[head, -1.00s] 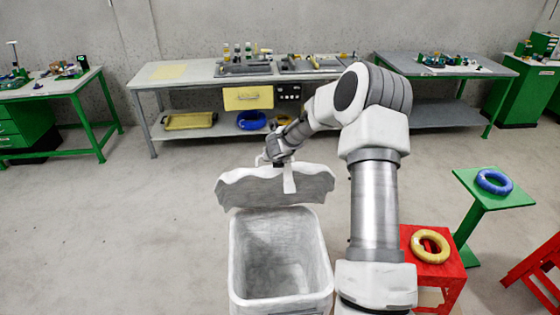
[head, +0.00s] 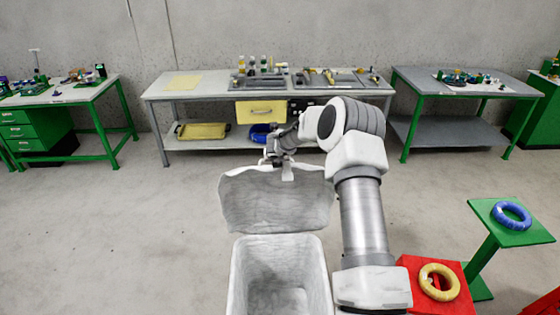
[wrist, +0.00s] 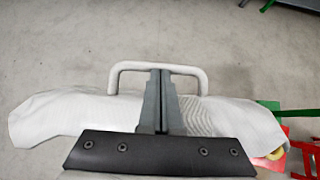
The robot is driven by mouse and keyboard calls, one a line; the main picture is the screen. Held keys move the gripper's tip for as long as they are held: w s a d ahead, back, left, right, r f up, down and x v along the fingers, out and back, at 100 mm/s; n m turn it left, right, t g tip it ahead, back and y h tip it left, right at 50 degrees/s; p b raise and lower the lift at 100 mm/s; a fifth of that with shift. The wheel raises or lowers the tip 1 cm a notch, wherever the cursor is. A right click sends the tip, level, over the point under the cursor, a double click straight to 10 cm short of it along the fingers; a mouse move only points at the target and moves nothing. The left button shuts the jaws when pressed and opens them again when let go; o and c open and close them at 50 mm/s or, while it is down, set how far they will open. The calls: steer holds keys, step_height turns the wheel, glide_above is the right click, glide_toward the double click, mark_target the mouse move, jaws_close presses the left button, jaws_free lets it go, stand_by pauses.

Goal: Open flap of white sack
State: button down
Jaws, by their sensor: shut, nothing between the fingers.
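The white sack (head: 238,282) stands open-topped on the floor in front of me in the head view, with its inside visible. Its flap (head: 278,205) stands raised at the far rim, nearly upright and wavy. My gripper (head: 277,160) is at the flap's top edge. In the wrist view the flap (wrist: 60,118) spreads to both sides below my gripper (wrist: 160,76). A pale handle loop (wrist: 125,67) rises from it. My fingers are shut, with their tips near the middle of the loop's bar and nothing held between them.
A red stool (head: 418,268) with a yellow cable coil (head: 439,282) and a green stand (head: 480,209) with a blue coil (head: 511,216) are at right. A workbench (head: 165,95) stands against the back wall. The floor left of the sack is clear.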

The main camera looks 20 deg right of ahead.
steer(key=shift+w+d+p, duration=0.25)
steer(key=shift+w+p, duration=0.15)
steer(key=shift+w, duration=0.45)
steer(key=shift+w+d+p, duration=0.25)
steer(key=shift+w+p, duration=0.15)
steer(key=shift+w, duration=0.45)
steer(key=shift+r, duration=0.1)
